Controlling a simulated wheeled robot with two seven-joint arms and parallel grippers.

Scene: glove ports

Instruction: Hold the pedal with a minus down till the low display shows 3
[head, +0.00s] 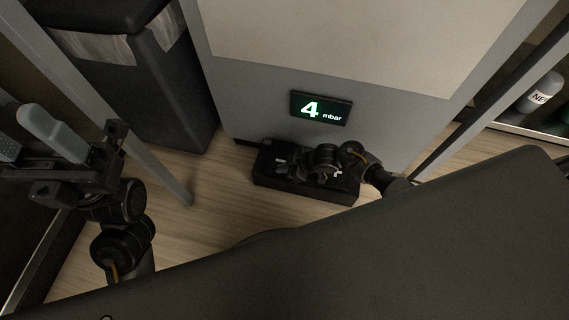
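The low display (321,108) on the grey cabinet front is lit and reads 4 mbar in green-white digits. Below it, a black pedal box (310,190) stands on the floor against the cabinet. My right gripper (297,163) is low over this box, among the pedals, and my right wrist covers much of its top. A small white mark shows beside the wrist, but I cannot make out a minus sign or whether a pedal is pressed. The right fingers are too dark to read. My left gripper (88,172) is raised at the far left, away from the pedals; its opening is unclear.
A dark bin (150,90) with a liner stands left of the cabinet. Slanting grey posts (150,165) frame both sides. A grey rounded object (52,133) shows by my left gripper. A shelf at the right holds a labelled bottle (540,92). Wooden floor is bare left of the pedal box.

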